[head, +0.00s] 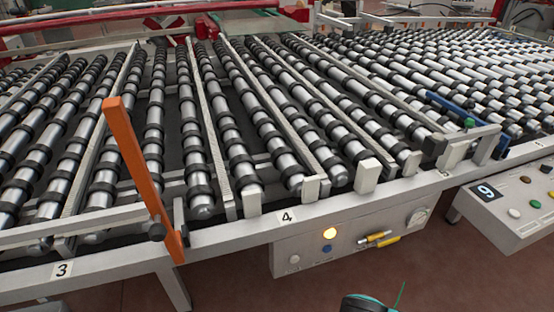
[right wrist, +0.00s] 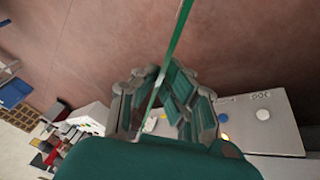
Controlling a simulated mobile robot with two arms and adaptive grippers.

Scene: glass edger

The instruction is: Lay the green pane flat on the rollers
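The green pane (right wrist: 178,38) shows nearly edge-on as a thin green strip in the right wrist view. It runs from the top edge down between the fingers of my right gripper (right wrist: 158,80), which look shut on it. In the head view only a thin green sliver of the pane (head: 400,294) and a dark part of my right gripper (head: 364,304) show at the bottom edge, in front of the table and below its front rail. The rollers (head: 232,136) lie in long rows with black rings, and no pane lies on them. My left gripper is out of view.
An orange upright post (head: 137,160) stands at the front rail on the left. A control box (head: 350,238) with a lit yellow lamp hangs under the rail. Another panel (head: 518,208) is at the right. A blue bar (head: 452,106) lies across the rollers at right.

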